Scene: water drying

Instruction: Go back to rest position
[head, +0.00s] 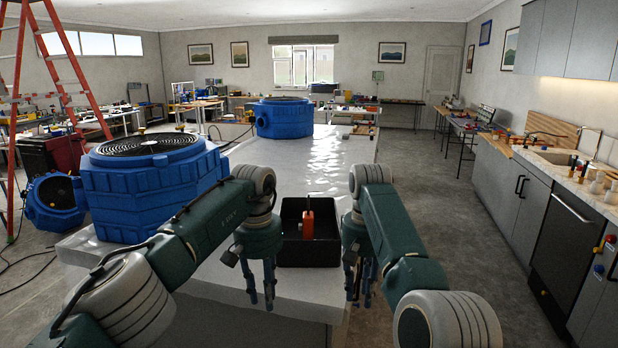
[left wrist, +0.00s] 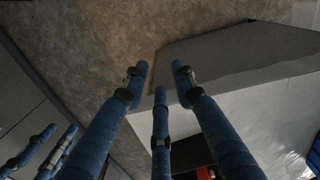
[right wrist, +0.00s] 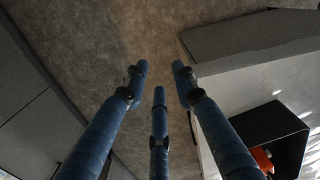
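My left gripper (head: 262,290) hangs fingers-down in front of the black bin, on its left. My right gripper (head: 360,288) hangs fingers-down just right of the bin. In the left wrist view (left wrist: 160,80) and the right wrist view (right wrist: 158,80), each gripper's three blue fingers stand apart with nothing between them. Both are open and empty. The black bin (head: 308,254) sits on the table's near part with an orange bottle-like object (head: 308,224) inside. The bin also shows in the right wrist view (right wrist: 280,125).
A white wet-looking table (head: 320,160) stretches away ahead. A large blue fan (head: 150,190) stands at its left, another (head: 283,118) at its far end, and a third (head: 56,203) on the floor. A red ladder (head: 75,60) stands left; a kitchen counter (head: 560,170) lines the right.

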